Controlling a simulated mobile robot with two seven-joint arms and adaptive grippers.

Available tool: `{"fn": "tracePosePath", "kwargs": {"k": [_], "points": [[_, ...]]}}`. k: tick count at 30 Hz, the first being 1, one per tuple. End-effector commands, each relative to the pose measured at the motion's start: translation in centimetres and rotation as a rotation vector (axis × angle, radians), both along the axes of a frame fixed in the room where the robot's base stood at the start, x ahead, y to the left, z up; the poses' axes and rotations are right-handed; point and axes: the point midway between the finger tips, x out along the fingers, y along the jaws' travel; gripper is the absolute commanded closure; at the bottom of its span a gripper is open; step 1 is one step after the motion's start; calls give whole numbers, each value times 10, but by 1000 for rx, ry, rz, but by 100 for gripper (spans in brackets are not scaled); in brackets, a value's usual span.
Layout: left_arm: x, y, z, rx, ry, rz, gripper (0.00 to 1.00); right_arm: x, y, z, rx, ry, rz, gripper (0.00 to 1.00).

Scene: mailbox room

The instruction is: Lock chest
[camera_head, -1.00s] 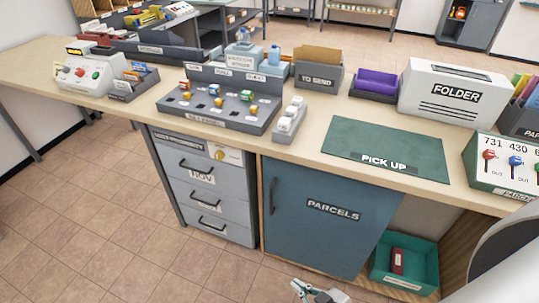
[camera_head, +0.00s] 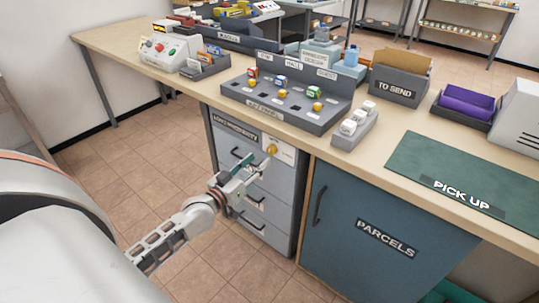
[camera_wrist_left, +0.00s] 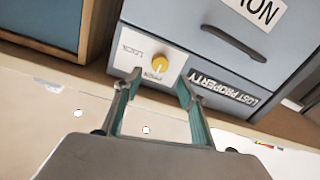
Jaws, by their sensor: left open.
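The grey chest (camera_head: 225,165) of drawers stands under the counter, with a "LOST PROPERTY" label along its top. A yellow knob (camera_head: 272,149) sits on a white plate at its upper right. In the left wrist view, the knob (camera_wrist_left: 160,64) lies just beyond my fingertips, between their lines, with "LOCK" readable on the plate (camera_wrist_left: 135,50). My left gripper (camera_head: 250,168) is open and empty in front of the chest, pointing at the knob. It also shows in the left wrist view (camera_wrist_left: 160,84). The drawers look closed. My right gripper is out of view.
The blue "PARCELS" cabinet door (camera_head: 375,225) is right of the chest. The tiled floor (camera_head: 130,165) is clear to the left.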

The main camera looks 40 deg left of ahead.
Motion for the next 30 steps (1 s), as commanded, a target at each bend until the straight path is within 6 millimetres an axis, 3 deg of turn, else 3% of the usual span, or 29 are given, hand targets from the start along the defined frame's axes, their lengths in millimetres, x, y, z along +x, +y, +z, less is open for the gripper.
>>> {"fn": "tracePosePath", "kwargs": {"k": [12, 25, 30], "points": [[55, -2, -2, 1, 4, -2, 59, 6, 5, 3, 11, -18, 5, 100], [63, -2, -1, 2, 3, -2, 59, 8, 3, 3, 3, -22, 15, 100], [63, -2, -1, 2, 3, -2, 98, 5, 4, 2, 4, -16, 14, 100]]}}
